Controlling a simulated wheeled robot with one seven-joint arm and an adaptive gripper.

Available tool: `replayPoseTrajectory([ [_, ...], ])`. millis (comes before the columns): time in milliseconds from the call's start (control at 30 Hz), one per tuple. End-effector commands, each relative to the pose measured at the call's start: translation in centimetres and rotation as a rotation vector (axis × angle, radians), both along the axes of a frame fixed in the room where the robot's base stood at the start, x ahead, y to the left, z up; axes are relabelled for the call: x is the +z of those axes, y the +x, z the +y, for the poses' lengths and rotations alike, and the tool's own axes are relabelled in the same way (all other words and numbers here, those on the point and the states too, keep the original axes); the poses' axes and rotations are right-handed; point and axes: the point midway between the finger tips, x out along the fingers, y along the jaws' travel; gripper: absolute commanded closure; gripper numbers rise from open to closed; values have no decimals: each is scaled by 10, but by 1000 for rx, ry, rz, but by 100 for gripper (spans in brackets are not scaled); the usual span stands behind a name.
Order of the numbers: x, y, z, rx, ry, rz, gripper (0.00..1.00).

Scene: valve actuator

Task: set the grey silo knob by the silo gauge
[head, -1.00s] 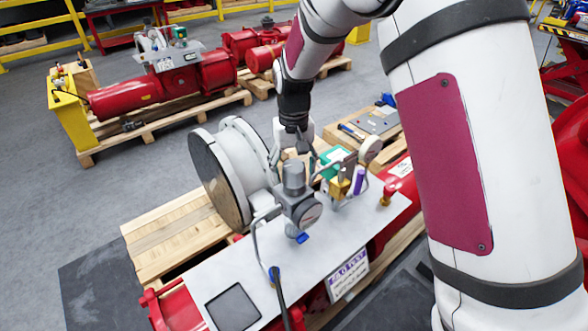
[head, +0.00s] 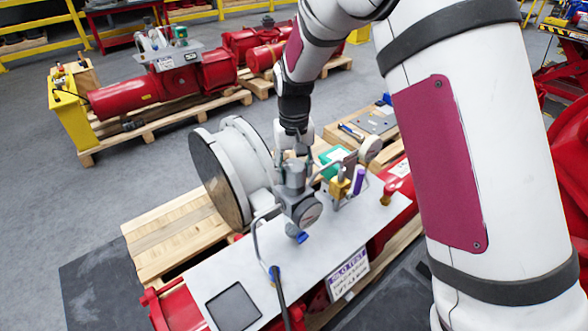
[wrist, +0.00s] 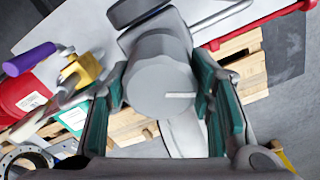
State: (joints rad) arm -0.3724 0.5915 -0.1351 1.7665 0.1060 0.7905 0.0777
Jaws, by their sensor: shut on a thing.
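The grey knob (wrist: 158,88) fills the middle of the wrist view, a round cap with a pale line mark to the right of its centre. In the head view the knob (head: 295,174) tops a grey regulator body on the white panel. My gripper (wrist: 161,72) has its green-padded fingers on both sides of the knob and is shut on it; in the head view my gripper (head: 293,152) points down from above. A round grey-faced gauge (head: 308,211) sits on the front of the regulator body. Its reading is too small to tell.
A yellow fitting with a purple lever (head: 359,181), a green box (head: 334,160) and another round gauge (head: 371,148) stand close on the right. A large grey flange (head: 232,170) is on the left. A bent pipe and a dark cable run in front.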

Motion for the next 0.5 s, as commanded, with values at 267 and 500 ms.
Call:
replayPoseTrajectory([
  [267,0,0,0,-182,-1,0,79],
  [500,0,-1,0,-409,-1,0,79],
])
